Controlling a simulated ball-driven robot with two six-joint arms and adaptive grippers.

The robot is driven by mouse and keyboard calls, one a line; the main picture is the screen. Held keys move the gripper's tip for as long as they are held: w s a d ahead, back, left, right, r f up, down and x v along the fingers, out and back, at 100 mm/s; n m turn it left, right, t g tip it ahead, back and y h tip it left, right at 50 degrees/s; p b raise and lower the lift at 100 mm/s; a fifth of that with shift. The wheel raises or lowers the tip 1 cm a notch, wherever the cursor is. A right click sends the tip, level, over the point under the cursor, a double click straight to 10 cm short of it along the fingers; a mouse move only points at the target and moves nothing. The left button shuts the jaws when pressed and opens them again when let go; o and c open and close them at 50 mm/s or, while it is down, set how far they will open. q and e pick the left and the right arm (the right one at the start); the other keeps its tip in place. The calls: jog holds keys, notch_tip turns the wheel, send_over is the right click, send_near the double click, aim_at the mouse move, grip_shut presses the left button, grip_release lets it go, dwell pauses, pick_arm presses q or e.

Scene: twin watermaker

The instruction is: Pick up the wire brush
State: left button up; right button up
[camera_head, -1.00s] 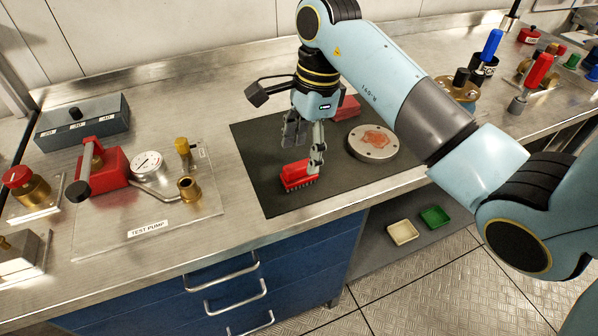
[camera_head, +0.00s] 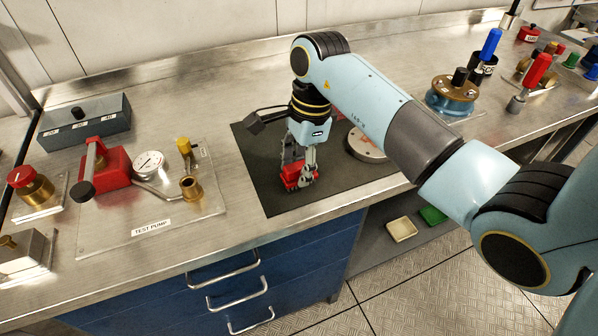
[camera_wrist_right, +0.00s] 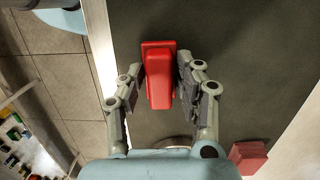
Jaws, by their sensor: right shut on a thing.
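The wire brush has a red back and lies over the dark mat, in the head view (camera_head: 292,178) and the wrist view (camera_wrist_right: 159,80). My right gripper (camera_head: 299,177) points down with its fingers on both sides of the brush, shut on it. In the wrist view the right gripper (camera_wrist_right: 161,80) has one finger along each long side of the red back. The bristles are hidden in the wrist view. I cannot tell whether the brush is clear of the mat. My left gripper is not in view.
The dark mat (camera_head: 262,178) also carries a round metal plate (camera_head: 362,146), partly behind my arm, and a red block (camera_wrist_right: 248,157). The test pump (camera_head: 105,166) stands on a plate to the left. A blue-bodied part (camera_head: 452,98) stands to the right.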

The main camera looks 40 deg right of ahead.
aim_at(296, 165)
jog(key=shift+r, duration=0.15)
grip_shut()
notch_tip(296, 165, up, 4)
jog(key=shift+b, duration=0.55)
jog(key=s+d+r+b, duration=0.2)
jog(key=s+d+r, duration=0.4)
jog(key=d, duration=0.3)
jog(key=shift+s+d+r, duration=0.15)
jog(key=shift+d+r, duration=0.25)
